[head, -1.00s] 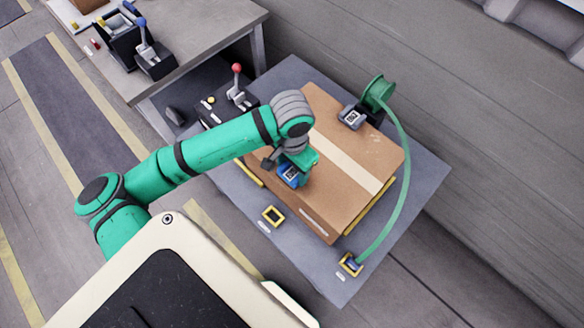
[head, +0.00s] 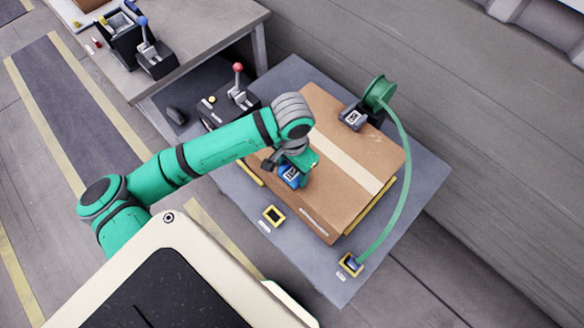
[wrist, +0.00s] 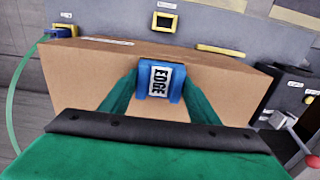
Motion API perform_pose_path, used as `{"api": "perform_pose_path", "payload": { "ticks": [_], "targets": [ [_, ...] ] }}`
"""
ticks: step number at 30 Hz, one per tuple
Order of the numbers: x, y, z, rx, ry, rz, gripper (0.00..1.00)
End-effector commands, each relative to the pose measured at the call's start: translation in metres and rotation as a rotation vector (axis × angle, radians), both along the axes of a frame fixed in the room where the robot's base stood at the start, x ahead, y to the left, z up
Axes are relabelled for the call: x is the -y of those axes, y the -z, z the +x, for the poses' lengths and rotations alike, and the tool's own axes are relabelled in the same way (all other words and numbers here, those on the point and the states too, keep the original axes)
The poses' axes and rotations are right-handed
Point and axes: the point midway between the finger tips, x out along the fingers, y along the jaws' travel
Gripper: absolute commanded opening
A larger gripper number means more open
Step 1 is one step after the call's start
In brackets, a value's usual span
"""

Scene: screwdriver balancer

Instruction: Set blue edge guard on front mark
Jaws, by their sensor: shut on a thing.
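The blue edge guard (wrist: 161,82) with a white label reading EDGE sits between the two green fingers of my gripper (wrist: 160,92) in the wrist view. In the head view the blue edge guard (head: 290,176) is at the near edge of the brown box (head: 345,135), at the fingertips of my gripper (head: 297,168). Whether it rests on the box edge or hangs just over it is hard to tell. A pale tape strip (head: 345,160) runs across the box top. I cannot make out a front mark for certain.
A grey guard (head: 353,117) sits on the box's far edge. A green strap (head: 402,170) arcs from a green reel (head: 379,92) to a yellow-framed socket (head: 350,264). An empty yellow frame (head: 273,215) lies on the table. A red-knobbed lever (head: 237,82) stands beyond my arm.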

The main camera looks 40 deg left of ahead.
Motion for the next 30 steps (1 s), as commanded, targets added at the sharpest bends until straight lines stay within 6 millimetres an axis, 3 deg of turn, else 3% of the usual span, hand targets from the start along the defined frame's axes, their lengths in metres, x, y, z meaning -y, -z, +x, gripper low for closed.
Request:
{"api": "perform_pose_path", "payload": {
  "ticks": [21, 22, 24, 30],
  "targets": [
    [-0.0002, 0.0029, 0.0005, 0.002, 0.0, 0.001, 0.29],
    [-0.0002, 0.0029, 0.0005, 0.002, 0.0, 0.001, 0.58],
    [-0.0002, 0.0029, 0.0005, 0.002, 0.0, 0.001, 0.74],
    [-0.0001, 0.0031, 0.0003, 0.001, 0.0, 0.001, 0.77]
  ]
}}
